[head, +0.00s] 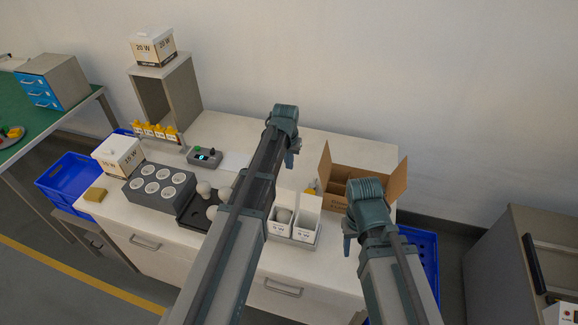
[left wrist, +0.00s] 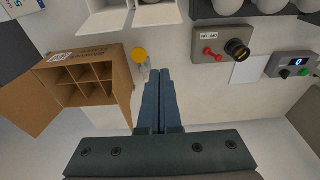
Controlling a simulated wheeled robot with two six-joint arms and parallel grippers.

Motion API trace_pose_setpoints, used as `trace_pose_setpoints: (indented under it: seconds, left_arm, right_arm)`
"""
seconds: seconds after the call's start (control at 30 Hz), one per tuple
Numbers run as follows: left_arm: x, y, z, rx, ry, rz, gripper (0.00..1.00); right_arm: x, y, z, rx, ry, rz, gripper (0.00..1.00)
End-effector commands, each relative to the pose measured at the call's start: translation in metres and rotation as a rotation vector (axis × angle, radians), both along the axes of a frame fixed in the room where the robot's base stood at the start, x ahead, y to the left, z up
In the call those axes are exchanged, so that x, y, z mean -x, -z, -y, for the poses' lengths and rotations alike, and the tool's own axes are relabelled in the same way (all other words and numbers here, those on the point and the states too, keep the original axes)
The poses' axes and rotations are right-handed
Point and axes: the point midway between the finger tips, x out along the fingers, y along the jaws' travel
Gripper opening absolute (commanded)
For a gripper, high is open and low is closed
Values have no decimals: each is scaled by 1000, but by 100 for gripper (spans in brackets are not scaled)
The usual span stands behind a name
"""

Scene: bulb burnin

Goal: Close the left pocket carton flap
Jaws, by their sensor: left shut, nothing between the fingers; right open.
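Two small white pocket cartons stand side by side on a grey holder in the head view. The left pocket carton (head: 281,230) has its flap standing up and a pale bulb (head: 284,215) showing in its opening. The right pocket carton (head: 304,230) also has a raised white panel. My left arm passes close beside the left carton in that view. My left gripper (head: 291,158) is beyond the cartons, toward the wall, shut and empty. Its closed fingers (left wrist: 160,100) show in the left wrist view, apart from the white cartons at its top edge. My right gripper (head: 347,244) is open, right of the cartons.
A brown divided carton (left wrist: 82,85) stands open beside a yellow-topped item (left wrist: 139,55). A grey box with a red switch (left wrist: 222,45) and a display box (head: 205,157) are on the table. A dark bulb tray (head: 192,217) lies left of the cartons.

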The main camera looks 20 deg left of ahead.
Motion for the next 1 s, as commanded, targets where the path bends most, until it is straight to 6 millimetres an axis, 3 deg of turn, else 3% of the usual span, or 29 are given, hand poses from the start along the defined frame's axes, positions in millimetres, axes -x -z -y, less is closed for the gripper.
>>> trace_pose_setpoints:
  seconds: [0.03,0.6,0.7,0.8,1.0]
  left_arm:
    - [-1,12,0,0,0,0,0]
    - [-14,90,1,0,0,0,0]
    - [9,77,0,0,0,0,0]
    - [21,75,0,0,0,0,0]
    - [27,75,-1,0,0,0,0]
  right_arm:
    - [0,11,0,0,-1,0,50]
    - [0,90,0,2,-10,0,50]
    - [0,77,0,2,-10,0,50]
    - [0,75,0,2,-10,0,50]
    - [0,75,0,2,-10,0,50]
